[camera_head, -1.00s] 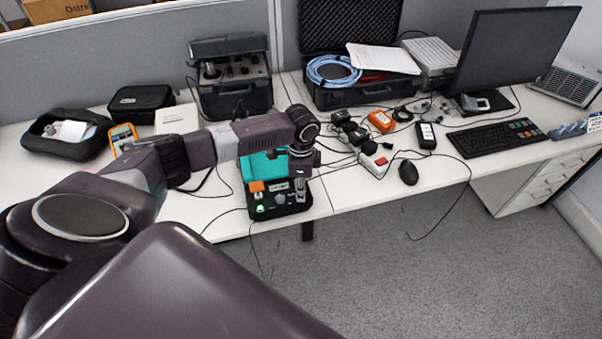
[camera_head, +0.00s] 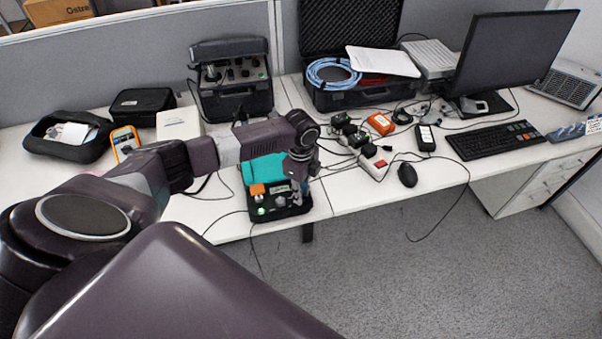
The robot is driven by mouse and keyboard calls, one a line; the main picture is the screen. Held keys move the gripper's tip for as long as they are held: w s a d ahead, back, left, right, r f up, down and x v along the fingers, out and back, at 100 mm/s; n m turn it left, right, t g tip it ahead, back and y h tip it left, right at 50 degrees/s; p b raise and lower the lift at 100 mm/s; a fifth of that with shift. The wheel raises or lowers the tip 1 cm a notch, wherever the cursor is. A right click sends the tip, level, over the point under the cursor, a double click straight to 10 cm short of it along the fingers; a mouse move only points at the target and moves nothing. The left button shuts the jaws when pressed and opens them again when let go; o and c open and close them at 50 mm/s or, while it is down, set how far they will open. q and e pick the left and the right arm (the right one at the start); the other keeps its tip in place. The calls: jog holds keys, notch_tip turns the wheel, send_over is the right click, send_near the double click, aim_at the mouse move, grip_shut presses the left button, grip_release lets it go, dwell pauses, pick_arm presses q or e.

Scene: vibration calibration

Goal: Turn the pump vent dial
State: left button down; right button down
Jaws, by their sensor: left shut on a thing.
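A small black case (camera_head: 262,217) with a teal inner lid (camera_head: 263,169) stands open at the table's front edge. Its panel has an orange block (camera_head: 257,189), a green-lit round part (camera_head: 262,211) and a small grey knob (camera_head: 280,200). My left gripper (camera_head: 299,195) points down over the right end of the panel, shut on a small part there that I take to be the pump vent dial. The fingers and wrist hide that part, so its angle cannot be seen. My right gripper is not in view.
A dark instrument case (camera_head: 234,98) and an open case with a blue cable (camera_head: 333,72) stand behind. Adapters and a power strip (camera_head: 373,164) with loose cables lie to the right, with a mouse (camera_head: 407,174) and keyboard (camera_head: 495,140) beyond.

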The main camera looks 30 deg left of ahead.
pick_arm(q)
jog(key=shift+w, duration=0.1)
jog(key=c, duration=1.8)
grip_release()
jog(key=shift+r, duration=0.1)
notch_tip(320, 180, up, 12)
